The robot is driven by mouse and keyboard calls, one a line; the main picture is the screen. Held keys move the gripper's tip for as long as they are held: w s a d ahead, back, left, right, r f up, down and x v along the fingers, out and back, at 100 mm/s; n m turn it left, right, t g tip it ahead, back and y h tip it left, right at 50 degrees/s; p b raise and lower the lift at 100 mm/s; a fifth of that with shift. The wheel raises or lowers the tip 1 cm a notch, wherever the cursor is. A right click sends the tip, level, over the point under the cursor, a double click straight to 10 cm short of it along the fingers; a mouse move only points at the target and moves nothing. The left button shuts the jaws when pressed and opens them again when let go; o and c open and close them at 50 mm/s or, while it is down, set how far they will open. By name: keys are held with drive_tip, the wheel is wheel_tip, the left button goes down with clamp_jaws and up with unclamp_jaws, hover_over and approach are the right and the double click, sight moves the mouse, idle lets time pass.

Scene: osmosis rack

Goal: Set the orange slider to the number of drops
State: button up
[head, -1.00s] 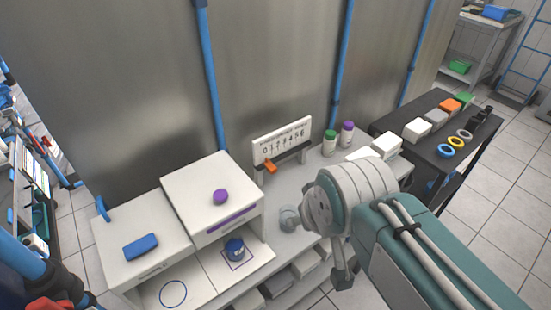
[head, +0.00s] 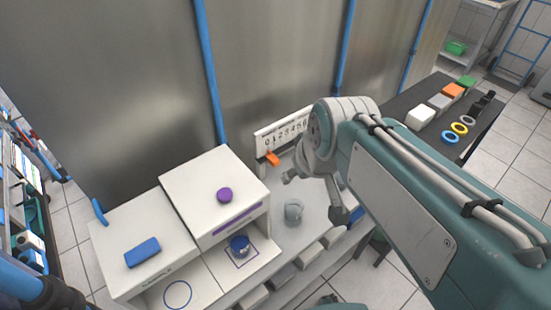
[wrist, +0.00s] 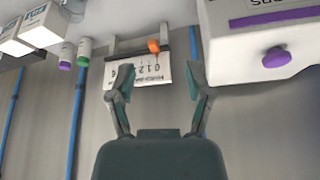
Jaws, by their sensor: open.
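The orange slider (head: 272,158) sits at the left end of the white number scale (head: 262,142), close below the 0. The right part of the scale is behind my arm. In the wrist view, the orange slider (wrist: 153,46) and the white scale (wrist: 150,70) show upside down beyond my fingers. My gripper (wrist: 160,85) is open and empty, its fingers spread apart, facing the scale without visibly touching the slider. In the head view my gripper is near the scale, partly hidden by my wrist. I cannot make out any drops.
A white box with a purple knob (head: 224,195) stands left of the scale. A grey beaker (head: 293,213) stands on the bench below my gripper. A blue container (head: 240,245) is in a marked square. Bottles with purple (wrist: 65,65) and green caps (wrist: 85,45) stand near the scale.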

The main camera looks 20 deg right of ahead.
sight(276, 160)
drive_tip(key=w+d+f+n+g+y, duration=0.1)
drive_tip(key=w+f+n, duration=0.1)
drive_tip(key=w, duration=0.5)
drive_tip(key=w+d+f+n, duration=0.1)
drive_tip(key=w+f, duration=0.2)
drive_tip(key=w, duration=0.4)
drive_tip(key=x, duration=1)
drive_tip(key=shift+a+f, duration=0.15)
drive_tip(key=shift+f, duration=0.15)
clamp_jaws()
